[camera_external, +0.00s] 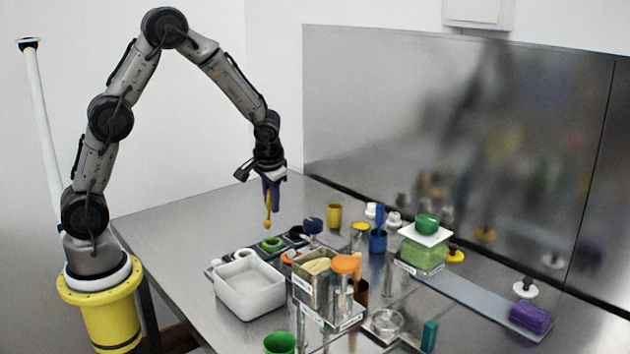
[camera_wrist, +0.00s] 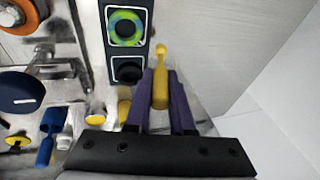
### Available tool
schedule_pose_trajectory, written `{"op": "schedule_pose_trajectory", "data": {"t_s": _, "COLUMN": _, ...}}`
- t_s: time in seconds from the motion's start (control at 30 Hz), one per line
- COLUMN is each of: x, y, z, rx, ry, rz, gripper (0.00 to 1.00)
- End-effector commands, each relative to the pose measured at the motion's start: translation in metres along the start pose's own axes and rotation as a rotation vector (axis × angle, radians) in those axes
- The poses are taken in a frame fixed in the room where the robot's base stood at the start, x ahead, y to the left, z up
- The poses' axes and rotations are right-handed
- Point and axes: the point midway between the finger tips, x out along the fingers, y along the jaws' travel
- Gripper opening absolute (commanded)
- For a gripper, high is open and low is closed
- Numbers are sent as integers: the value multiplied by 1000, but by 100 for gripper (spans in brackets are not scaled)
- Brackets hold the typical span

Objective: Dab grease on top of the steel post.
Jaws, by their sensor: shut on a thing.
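In the wrist view the yellow tool (camera_wrist: 160,85) stands between the two purple fingers. A steel box with pale cream contents (camera_external: 318,266) stands near the middle of the table; I cannot tell whether the contents are grease. I cannot single out the steel post among the crowded metal parts. The tool is apart from everything below it.
A steel wall (camera_external: 450,150) closes the back. The table's left part is clear.

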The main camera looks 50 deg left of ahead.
Motion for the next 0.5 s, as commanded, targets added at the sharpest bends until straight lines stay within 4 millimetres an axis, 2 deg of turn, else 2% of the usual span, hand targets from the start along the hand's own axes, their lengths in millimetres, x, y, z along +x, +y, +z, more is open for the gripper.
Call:
{"op": "schedule_pose_trajectory", "data": {"t_s": 0.07, "x": -5, "y": 1, "z": 7, "rx": -14, "ry": -10, "rz": 37, "gripper": 0}}
{"op": "schedule_pose_trajectory", "data": {"t_s": 0.17, "x": -26, "y": 16, "z": 12, "rx": -26, "ry": -19, "rz": 80, "gripper": 0}}
{"op": "schedule_pose_trajectory", "data": {"t_s": 0.5, "x": -122, "y": 90, "z": 20, "rx": 2, "ry": -43, "rz": 210, "gripper": 0}}
